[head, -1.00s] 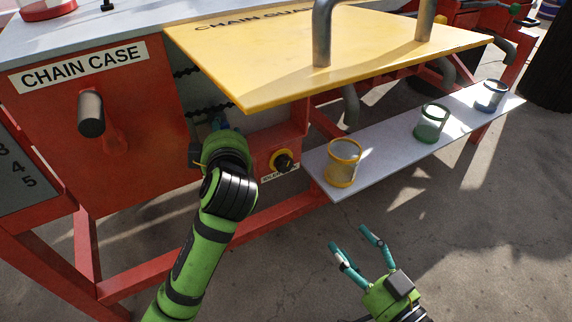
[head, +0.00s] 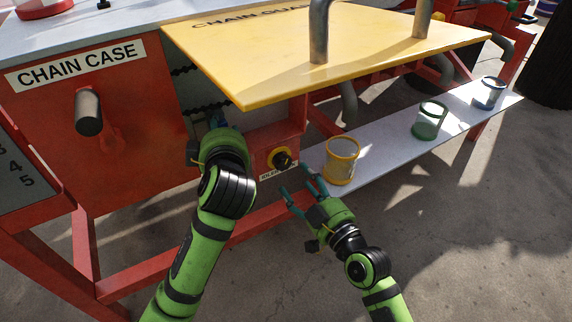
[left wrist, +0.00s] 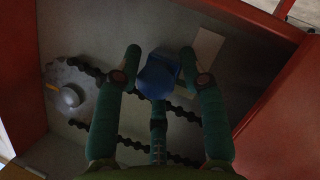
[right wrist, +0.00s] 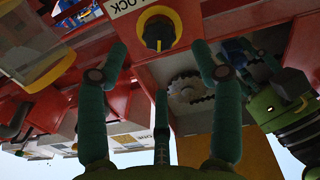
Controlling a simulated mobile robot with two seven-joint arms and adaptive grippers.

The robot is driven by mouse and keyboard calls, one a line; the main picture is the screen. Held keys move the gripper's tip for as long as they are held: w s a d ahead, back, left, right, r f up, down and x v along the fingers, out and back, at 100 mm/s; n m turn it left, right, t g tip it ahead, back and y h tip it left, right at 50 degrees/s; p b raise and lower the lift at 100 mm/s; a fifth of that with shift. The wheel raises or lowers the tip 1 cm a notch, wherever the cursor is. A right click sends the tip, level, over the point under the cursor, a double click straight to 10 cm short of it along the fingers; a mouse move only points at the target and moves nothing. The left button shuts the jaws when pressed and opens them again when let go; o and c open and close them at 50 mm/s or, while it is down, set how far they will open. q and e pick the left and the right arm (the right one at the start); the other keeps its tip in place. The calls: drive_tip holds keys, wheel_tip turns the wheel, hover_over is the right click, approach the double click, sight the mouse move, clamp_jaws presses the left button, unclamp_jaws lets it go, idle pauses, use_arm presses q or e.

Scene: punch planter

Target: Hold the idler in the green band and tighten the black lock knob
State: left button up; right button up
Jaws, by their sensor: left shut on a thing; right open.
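The black lock knob (head: 281,160) sits on a yellow ring on the red panel under the chain guard. It also shows in the right wrist view (right wrist: 158,34), ahead of the fingers. My right gripper (head: 297,182) is open and empty, just below the knob and apart from it. My left gripper (left wrist: 160,75) reaches into the chain case and is shut on a blue block, the idler (left wrist: 158,74). In the head view my left arm hides the idler's surroundings. The green band cannot be made out in the left wrist view.
The yellow chain guard (head: 300,50) overhangs the knob panel. A grey shelf (head: 385,150) carries a yellow-rimmed cup (head: 341,163), a green one (head: 430,122) and a blue one (head: 489,94). A black chain (left wrist: 100,130) and a sprocket (left wrist: 68,92) lie behind the idler.

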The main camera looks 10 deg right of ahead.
sight(284, 163)
drive_tip(key=x, duration=0.7)
drive_tip(key=c, duration=1.1)
